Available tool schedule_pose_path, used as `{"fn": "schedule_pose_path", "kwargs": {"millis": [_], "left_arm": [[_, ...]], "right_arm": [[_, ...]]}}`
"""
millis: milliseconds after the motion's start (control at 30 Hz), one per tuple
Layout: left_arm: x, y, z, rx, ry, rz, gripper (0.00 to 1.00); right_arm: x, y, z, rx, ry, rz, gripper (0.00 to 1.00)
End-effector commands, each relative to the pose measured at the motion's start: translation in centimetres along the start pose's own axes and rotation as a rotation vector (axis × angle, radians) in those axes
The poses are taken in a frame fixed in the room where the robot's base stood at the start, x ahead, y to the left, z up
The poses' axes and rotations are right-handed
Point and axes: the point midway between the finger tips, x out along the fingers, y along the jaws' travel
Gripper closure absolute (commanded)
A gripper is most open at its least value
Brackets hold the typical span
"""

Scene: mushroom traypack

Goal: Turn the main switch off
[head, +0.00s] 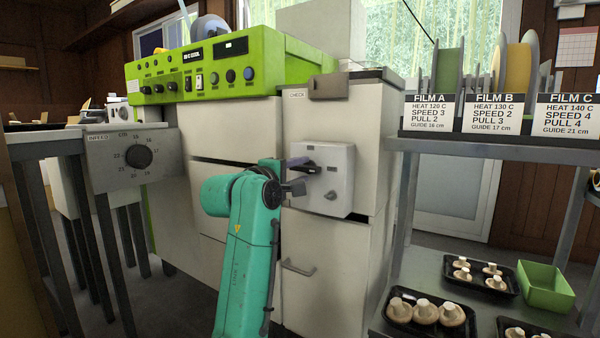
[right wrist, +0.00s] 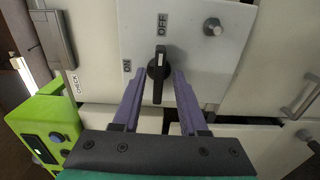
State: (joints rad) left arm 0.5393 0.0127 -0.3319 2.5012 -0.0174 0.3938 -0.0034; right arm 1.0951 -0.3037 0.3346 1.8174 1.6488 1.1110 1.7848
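The main switch is a black rotary knob (head: 309,168) on a light grey box (head: 335,190) on the front of the cream machine. In the right wrist view the knob (right wrist: 158,75) lies lengthwise up the picture, its white mark at the end towards the OFF label (right wrist: 162,22). A smaller label (right wrist: 127,67) beside the knob is hard to read. My right gripper (head: 300,178) is at the box. Its purple fingers (right wrist: 166,76) are apart, one on each side of the knob, with gaps visible. My left gripper is out of view.
A green control panel (head: 210,75) tops the machine at left. At right is a shelf rack (head: 480,148) with film rolls, mushroom trays (head: 425,325) and a green bin (head: 546,288). A small metal stud (right wrist: 212,27) sits on the switch box.

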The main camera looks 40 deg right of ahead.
Motion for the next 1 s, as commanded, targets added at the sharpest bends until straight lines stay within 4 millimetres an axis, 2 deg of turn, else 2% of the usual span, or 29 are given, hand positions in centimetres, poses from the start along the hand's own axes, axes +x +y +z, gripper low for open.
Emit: {"fn": "schedule_pose_path", "kwargs": {"millis": [167,633,1000], "left_arm": [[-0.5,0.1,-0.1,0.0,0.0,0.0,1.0],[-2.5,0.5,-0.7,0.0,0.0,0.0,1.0],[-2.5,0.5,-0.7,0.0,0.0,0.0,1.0]], "right_arm": [[-0.8,-0.1,-0.1,0.0,0.001,0.003,0.57],[-6.5,-0.1,0.0,0.0,0.001,0.005,0.57],[-7.0,0.1,0.0,0.0,0.0,0.003,0.57]]}}
